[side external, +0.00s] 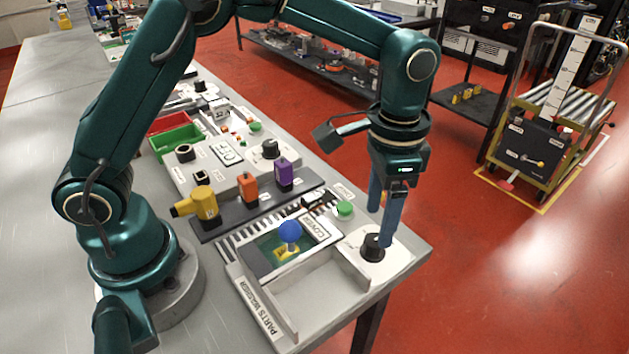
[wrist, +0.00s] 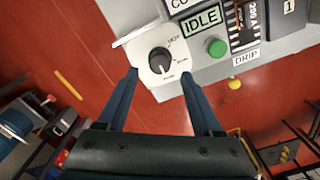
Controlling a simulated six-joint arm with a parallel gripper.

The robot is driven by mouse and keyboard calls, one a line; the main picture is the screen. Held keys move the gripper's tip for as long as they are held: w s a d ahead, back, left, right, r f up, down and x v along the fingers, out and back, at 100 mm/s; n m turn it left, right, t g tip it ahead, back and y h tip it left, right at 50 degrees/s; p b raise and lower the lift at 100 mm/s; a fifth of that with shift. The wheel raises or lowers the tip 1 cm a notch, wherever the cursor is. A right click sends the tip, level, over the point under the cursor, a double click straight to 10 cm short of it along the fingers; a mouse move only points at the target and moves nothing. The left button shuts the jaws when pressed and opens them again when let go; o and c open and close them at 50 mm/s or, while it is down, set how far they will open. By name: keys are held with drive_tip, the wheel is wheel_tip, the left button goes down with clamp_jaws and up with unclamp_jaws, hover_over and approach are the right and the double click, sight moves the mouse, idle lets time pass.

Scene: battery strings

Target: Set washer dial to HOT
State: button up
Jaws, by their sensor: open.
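The washer dial (side external: 373,246) is a black round knob on a white plate at the right corner of the parts washer (side external: 262,302). In the wrist view the dial (wrist: 160,61) shows with small labels around it, one at its upper right reading like HOT. A pale mark shows on the knob, but I cannot tell surely which label it points to. My gripper (side external: 380,226) is open with blue fingers pointing down around the dial. In the wrist view my gripper (wrist: 159,73) has one fingertip on each side of the knob. Contact with the knob is not clear.
A blue ball-topped part (side external: 289,233) stands in the washer basin beside the COVER label. A green button (side external: 344,208) and an IDLE sign (wrist: 202,22) are near the dial. Yellow, orange and purple parts stand on a dark strip behind. Table edge lies right of the dial.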

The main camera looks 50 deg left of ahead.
sight(375, 239)
drive_tip(key=shift+f, duration=0.65)
drive_tip(key=shift+f, duration=1.75)
clamp_jaws()
drive_tip(key=n, duration=0.5)
drive_tip(key=shift+n, duration=0.4)
drive_tip(key=n, duration=0.5)
drive_tip(key=shift+n, duration=0.4)
